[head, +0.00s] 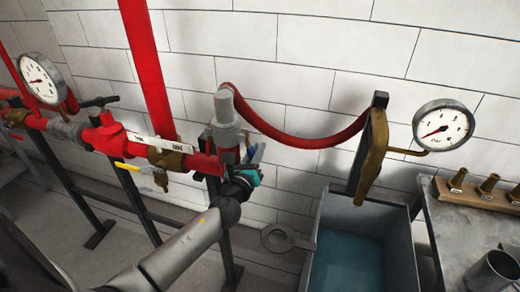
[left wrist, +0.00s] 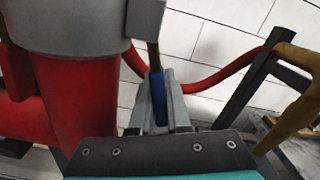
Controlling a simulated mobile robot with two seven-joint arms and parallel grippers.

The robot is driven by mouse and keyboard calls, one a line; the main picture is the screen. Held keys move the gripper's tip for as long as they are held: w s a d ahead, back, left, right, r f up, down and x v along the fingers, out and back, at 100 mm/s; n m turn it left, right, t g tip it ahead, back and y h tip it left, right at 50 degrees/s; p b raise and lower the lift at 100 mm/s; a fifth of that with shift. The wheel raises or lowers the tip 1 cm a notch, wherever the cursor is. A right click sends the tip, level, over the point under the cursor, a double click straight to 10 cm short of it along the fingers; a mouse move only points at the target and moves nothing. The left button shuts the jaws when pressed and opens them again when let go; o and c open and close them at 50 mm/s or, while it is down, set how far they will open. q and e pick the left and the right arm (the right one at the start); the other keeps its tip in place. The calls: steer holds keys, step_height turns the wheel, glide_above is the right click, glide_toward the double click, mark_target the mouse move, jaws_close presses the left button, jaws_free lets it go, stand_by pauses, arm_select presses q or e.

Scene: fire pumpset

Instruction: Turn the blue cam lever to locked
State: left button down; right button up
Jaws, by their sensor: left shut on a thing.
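The blue cam lever (head: 259,153) stands at the right side of the grey-capped coupling (head: 228,115) on the red pipework. My left gripper (head: 247,170) reaches up to it from the front and below. In the left wrist view the blue lever (left wrist: 158,98) sits between the grey fingers of my left gripper (left wrist: 162,115), which is shut on it. The lever's lower part is hidden by the fingers. A red body under a grey collar (left wrist: 75,90) is close on the left there. My right gripper is not in view.
A red hose (head: 300,140) sags from the coupling to a brass nozzle (head: 373,150) above an open grey tank (head: 317,240) of water. Gauges hang at left (head: 41,80) and right (head: 443,125). A bench with brass fittings (head: 470,190) is at right.

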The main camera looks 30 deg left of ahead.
arm_select(q)
steer(key=shift+a, duration=0.15)
stand_by(0.4)
steer(key=c, duration=0.9)
jaws_free()
steer(key=shift+s, duration=0.6)
steer(key=shift+d+b+v, duration=0.1)
steer(key=shift+b+v, duration=0.3)
steer(key=shift+v, duration=3.15)
steer(key=shift+d+b+v, duration=0.15)
steer(key=shift+b+v, duration=0.25)
steer(key=shift+v, duration=3.15)
steer(key=shift+w, duration=0.1)
